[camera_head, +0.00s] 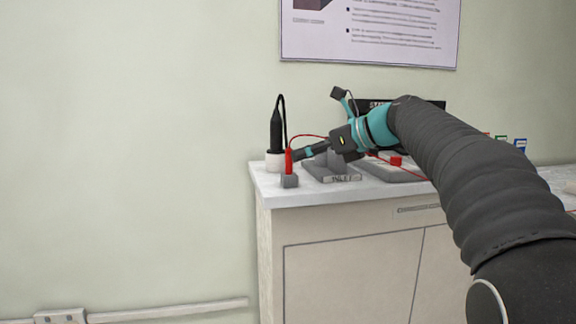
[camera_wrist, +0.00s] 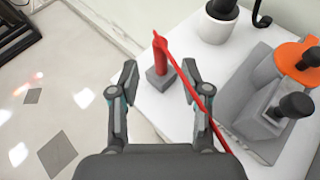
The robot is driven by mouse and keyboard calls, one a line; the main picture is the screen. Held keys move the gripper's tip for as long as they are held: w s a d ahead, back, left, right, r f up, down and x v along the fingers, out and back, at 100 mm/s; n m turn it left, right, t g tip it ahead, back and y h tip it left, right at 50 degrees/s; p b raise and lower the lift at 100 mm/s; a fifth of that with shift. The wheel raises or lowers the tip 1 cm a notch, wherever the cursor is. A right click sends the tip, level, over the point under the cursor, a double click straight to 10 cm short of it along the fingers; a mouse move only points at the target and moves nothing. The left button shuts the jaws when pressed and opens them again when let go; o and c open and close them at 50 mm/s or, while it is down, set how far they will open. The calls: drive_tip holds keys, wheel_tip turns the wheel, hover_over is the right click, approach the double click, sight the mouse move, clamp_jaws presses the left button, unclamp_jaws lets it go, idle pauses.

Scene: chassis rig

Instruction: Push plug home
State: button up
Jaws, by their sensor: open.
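The red plug (camera_head: 289,161) stands upright on a small grey block (camera_head: 290,181) at the left end of the counter. In the wrist view the red plug (camera_wrist: 162,55) rises from the grey block (camera_wrist: 160,83), with a red cable (camera_wrist: 195,88) running from its top. My gripper (camera_head: 300,155) reaches in from the right beside the plug. In the wrist view my gripper (camera_wrist: 158,82) is open, with one finger on each side of the plug and block. I cannot tell how deep the plug sits in the block.
A white pot with a black tool (camera_head: 275,140) stands behind the plug. A grey stand (camera_head: 335,165) is just right of it; in the wrist view it bears an orange disc (camera_wrist: 298,62) and black knobs. The white counter's (camera_head: 272,192) left edge is close by.

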sight(289, 173)
drive_tip(key=shift+b+x, duration=0.5)
drive_tip(key=shift+x, duration=2.2)
drive_tip(key=shift+r, duration=0.15)
drive_tip(key=shift+c, duration=0.2)
clamp_jaws()
